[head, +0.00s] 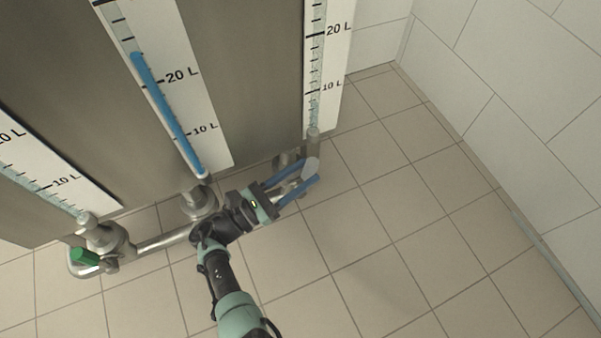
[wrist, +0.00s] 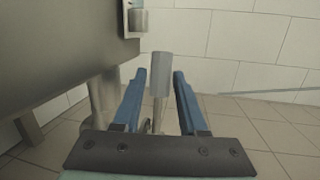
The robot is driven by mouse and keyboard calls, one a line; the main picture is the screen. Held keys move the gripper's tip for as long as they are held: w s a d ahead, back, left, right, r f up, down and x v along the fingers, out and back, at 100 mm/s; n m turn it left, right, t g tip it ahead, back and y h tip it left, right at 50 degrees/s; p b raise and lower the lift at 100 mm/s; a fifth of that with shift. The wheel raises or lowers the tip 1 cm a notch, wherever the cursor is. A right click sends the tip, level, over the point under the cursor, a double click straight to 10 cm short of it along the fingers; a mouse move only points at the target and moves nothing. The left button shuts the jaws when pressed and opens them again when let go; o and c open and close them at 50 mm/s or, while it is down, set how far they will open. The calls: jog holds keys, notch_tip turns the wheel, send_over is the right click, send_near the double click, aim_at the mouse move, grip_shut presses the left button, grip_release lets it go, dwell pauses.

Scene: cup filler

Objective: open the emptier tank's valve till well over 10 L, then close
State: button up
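The middle gauge (head: 168,115) has a blue column standing a little above the 20 L mark. The left gauge (head: 42,188) and right gauge (head: 315,82) show pale tubes with no blue column in the parts in view. A green valve handle (head: 84,257) is at the left end of the pipe (head: 160,241). A grey valve lever (head: 311,166) is below the right gauge. My gripper (head: 310,171) is open there, its blue fingers on either side of the lever. In the wrist view the upright grey lever (wrist: 160,78) stands between the fingers, with gaps on both sides.
The large grey tank front (head: 255,70) stands directly behind the valves. A white tiled wall (head: 500,80) is on the right. The tiled floor (head: 430,220) between is clear.

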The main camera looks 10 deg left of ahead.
jog(key=shift+o, duration=1.2)
jog(key=v, duration=1.3)
jog(key=shift+b, duration=0.3)
jog(key=shift+f, duration=0.1)
